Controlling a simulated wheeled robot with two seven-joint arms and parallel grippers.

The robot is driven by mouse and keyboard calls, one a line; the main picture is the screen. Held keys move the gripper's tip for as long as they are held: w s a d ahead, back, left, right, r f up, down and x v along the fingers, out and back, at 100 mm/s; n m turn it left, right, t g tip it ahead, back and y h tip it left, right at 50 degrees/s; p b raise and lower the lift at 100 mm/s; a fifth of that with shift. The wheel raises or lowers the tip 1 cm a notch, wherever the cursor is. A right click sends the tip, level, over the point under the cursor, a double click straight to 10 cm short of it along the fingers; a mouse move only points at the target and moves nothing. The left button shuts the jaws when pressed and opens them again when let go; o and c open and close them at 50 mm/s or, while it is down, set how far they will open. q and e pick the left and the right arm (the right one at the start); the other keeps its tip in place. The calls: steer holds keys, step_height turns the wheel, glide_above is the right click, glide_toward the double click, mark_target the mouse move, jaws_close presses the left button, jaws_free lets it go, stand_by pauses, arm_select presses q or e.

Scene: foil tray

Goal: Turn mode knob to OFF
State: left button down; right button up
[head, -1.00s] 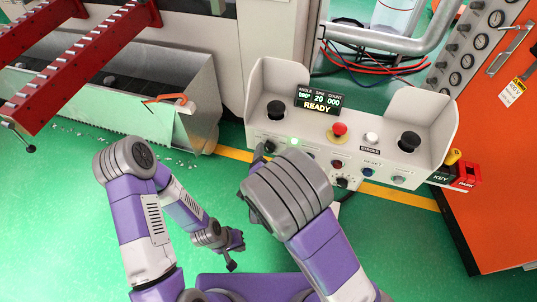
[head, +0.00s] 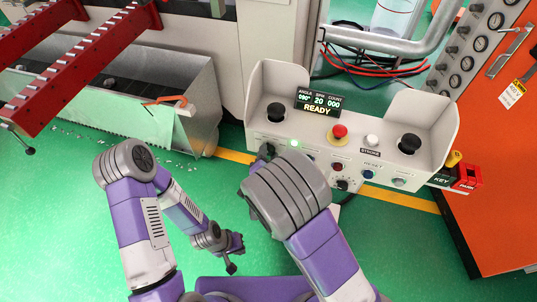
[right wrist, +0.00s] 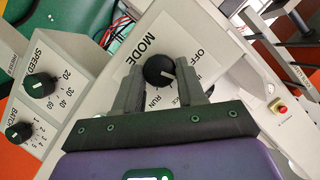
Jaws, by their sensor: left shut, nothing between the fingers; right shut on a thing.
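The mode knob (right wrist: 158,72) is a black round knob with a white pointer mark, on a white plate lettered MODE, OFF and RUN in the right wrist view. My right gripper (right wrist: 159,86) is shut on the mode knob, one finger on each side. In the head view my right wrist hides most of this knob. My left gripper (head: 232,256) is shut and empty, low over the green floor, away from the console.
The console (head: 352,160) carries a lit READY display (head: 318,105), a red mushroom button (head: 339,131) and other buttons. Speed (right wrist: 40,85) and batch (right wrist: 18,131) knobs sit left in the right wrist view. An orange cabinet (head: 495,190) stands right of the console.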

steer(key=shift+w+a+r+n+g+h+p, duration=0.1)
steer(key=shift+n+g+h+p, duration=0.15)
steer(key=shift+n+h+p, duration=0.95)
steer(key=shift+s+a+n+g+y+p, duration=0.1)
steer(key=shift+n+g+p, duration=0.35)
steer(key=shift+p, duration=1.6)
steer(key=shift+w+a+r+n+g+h+p, duration=0.1)
steer(key=shift+n+h+p, duration=0.5)
steer(key=shift+n+p, duration=0.75)
steer(key=shift+f+p, duration=0.1)
steer(key=shift+p, duration=0.2)
steer(key=o, duration=1.1)
steer(key=shift+c, duration=0.2)
steer(key=p+v, duration=0.1)
steer(key=v, duration=0.6)
steer(key=shift+s+p, duration=0.25)
steer(key=shift+p, duration=0.1)
